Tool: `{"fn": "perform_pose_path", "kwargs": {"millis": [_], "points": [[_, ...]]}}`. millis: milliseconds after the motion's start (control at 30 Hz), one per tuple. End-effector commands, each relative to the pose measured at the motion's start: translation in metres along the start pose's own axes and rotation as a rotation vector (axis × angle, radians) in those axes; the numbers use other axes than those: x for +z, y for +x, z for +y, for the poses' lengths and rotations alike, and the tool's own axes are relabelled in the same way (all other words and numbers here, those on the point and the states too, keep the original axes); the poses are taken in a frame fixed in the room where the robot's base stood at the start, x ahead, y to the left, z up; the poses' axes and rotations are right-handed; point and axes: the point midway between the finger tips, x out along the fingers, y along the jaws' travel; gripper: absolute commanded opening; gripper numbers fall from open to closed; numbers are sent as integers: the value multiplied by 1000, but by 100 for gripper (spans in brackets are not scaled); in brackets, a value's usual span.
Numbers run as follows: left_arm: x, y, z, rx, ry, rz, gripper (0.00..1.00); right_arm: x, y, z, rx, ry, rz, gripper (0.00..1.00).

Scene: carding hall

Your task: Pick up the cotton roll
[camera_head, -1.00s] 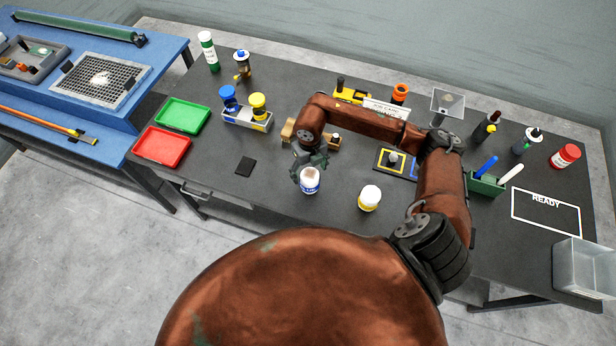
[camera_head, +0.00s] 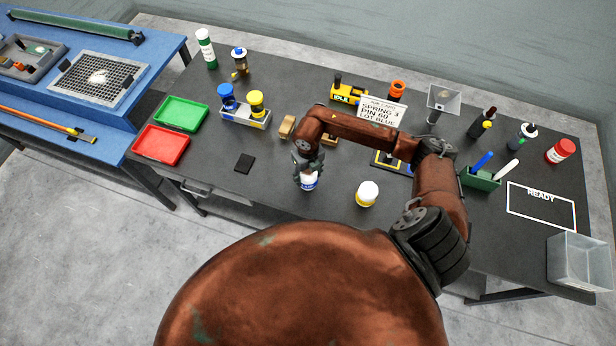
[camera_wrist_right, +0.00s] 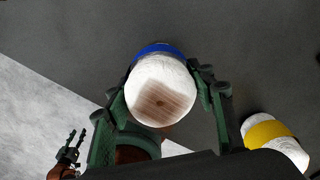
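A white roll with a blue band (camera_head: 309,183) stands on the dark table, partly hidden by my right gripper (camera_head: 304,172). In the right wrist view the roll (camera_wrist_right: 160,95) shows its round end with a brownish patch, between the fingers of my right gripper (camera_wrist_right: 163,72). The fingers lie close on either side, with a narrow gap visible at the right; firm contact does not show. A second white roll with a yellow band (camera_head: 367,194) stands apart to the right. My left gripper (camera_wrist_right: 77,133) shows small at the lower left of the wrist view, fingers apart and empty.
A black pad (camera_head: 245,162), a red tray (camera_head: 161,145) and a green tray (camera_head: 181,112) are to the left. A wooden block (camera_head: 287,127) and a card (camera_head: 383,112) stand behind. A green pen holder (camera_head: 480,179) and a clear bin (camera_head: 580,262) are at the right.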

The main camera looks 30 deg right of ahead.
Motion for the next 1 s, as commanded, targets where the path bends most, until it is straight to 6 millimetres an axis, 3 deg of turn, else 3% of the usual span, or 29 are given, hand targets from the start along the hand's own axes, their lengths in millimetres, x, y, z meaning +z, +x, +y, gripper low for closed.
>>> {"fn": "perform_pose_path", "kwargs": {"millis": [333, 667, 900, 1000], "points": [[0, 0, 0, 0, 1, -1, 38, 0, 0, 0, 0, 0, -1, 25], [1, 2, 0, 0, 1, -2, 38, 1, -4, 0, 0, 0, -2, 25], [4, 14, 0, 0, 1, -4, 38, 2, -31, -1, -1, -2, -6, 25], [5, 17, 0, 0, 1, -5, 38, -16, -50, -3, -2, -4, -4, 25]]}}
